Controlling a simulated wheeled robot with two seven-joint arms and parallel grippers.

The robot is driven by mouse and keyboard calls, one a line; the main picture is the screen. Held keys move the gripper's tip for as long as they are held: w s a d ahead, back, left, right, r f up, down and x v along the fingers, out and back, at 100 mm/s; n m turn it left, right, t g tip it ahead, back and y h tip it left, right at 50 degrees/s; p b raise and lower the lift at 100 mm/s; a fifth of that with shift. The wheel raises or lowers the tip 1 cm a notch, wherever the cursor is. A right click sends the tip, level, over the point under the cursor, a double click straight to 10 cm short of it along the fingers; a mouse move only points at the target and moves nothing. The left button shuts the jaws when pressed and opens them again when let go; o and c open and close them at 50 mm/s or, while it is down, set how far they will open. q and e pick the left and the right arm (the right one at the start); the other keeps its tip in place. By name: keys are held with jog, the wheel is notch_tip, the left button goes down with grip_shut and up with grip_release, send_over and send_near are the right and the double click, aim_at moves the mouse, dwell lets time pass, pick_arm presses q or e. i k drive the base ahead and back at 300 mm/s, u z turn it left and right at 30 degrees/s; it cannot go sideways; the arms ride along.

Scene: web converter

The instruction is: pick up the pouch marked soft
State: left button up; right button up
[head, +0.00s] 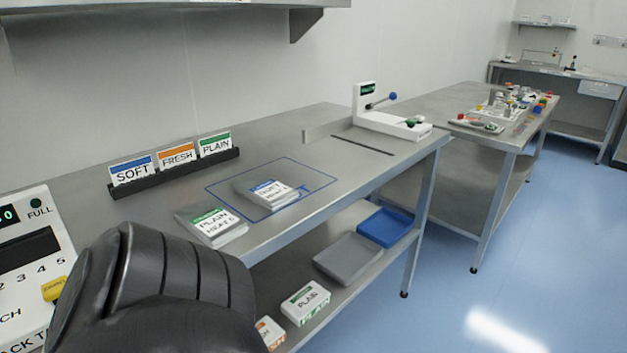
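The pouch marked soft (272,193) is grey with a white label and a blue band. It lies flat on the steel table (300,152), inside a blue outlined area. A similar pouch marked plain (212,226), with a green band, lies nearer, just outside the outline. Neither of my grippers shows in the head view. A dark, ribbed part of my own arm fills the lower left and hides the near part of the table.
A black rack (186,174) holds soft, fresh and plain cards behind the pouches. A white lever device (390,120) stands at the table's far end. A control panel (30,265) is at left. The lower shelf holds blue (385,226) and grey (348,259) trays and labelled packs.

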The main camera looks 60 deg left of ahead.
aim_at(269, 193)
jog(key=i, duration=2)
jog(key=u, duration=2.2)
